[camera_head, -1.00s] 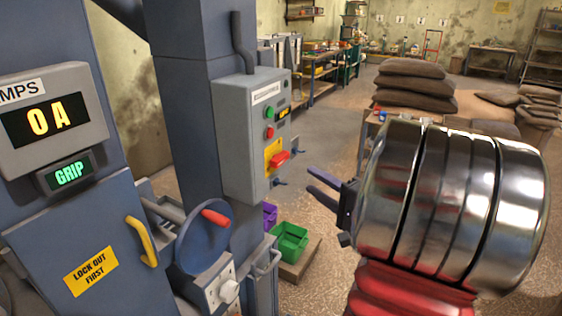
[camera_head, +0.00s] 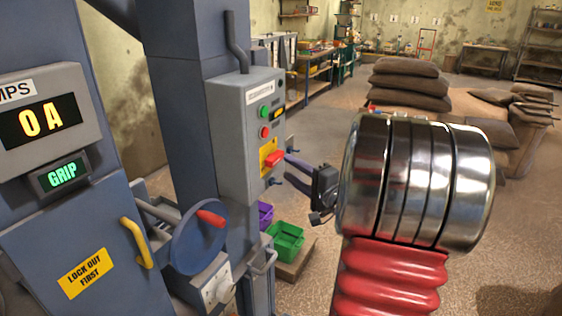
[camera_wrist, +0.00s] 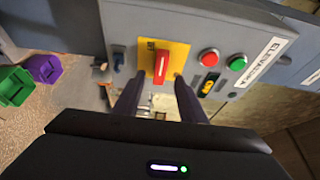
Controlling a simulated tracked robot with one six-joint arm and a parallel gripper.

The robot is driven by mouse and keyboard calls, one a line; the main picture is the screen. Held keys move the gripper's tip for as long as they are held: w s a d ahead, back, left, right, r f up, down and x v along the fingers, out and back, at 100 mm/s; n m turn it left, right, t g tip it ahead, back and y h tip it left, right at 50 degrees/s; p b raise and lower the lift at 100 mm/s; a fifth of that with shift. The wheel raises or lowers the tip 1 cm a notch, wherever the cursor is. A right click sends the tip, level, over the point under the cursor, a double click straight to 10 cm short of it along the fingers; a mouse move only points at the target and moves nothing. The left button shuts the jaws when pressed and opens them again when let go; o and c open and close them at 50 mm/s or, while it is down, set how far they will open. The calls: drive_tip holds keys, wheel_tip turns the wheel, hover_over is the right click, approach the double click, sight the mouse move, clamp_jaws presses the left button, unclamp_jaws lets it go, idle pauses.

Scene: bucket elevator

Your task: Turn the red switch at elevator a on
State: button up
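The red switch (camera_head: 274,158) is a handle on a yellow plate (camera_head: 265,149), low on the front of a grey control box (camera_head: 228,140). In the wrist view the red switch (camera_wrist: 161,66) stands in line with the fingers, square to the yellow plate's lower edge. My gripper (camera_head: 288,168) is at the box front, its fingertips close to the switch. In the wrist view my gripper (camera_wrist: 159,80) is open, with one finger to each side of the handle. I cannot tell whether either finger touches it.
Green (camera_head: 264,112) and red (camera_head: 265,132) buttons sit above the switch. A blue handwheel (camera_head: 198,240) with a red grip stands at lower left. Green (camera_head: 286,241) and purple (camera_head: 265,214) bins lie below the box. Stacked sacks (camera_head: 408,84) stand behind my arm.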

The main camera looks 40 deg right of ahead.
sight(278, 161)
drive_tip(key=w, duration=0.6)
drive_tip(key=shift+w+d, duration=0.15)
drive_tip(key=shift+w, duration=0.1)
drive_tip(key=shift+c, duration=0.3)
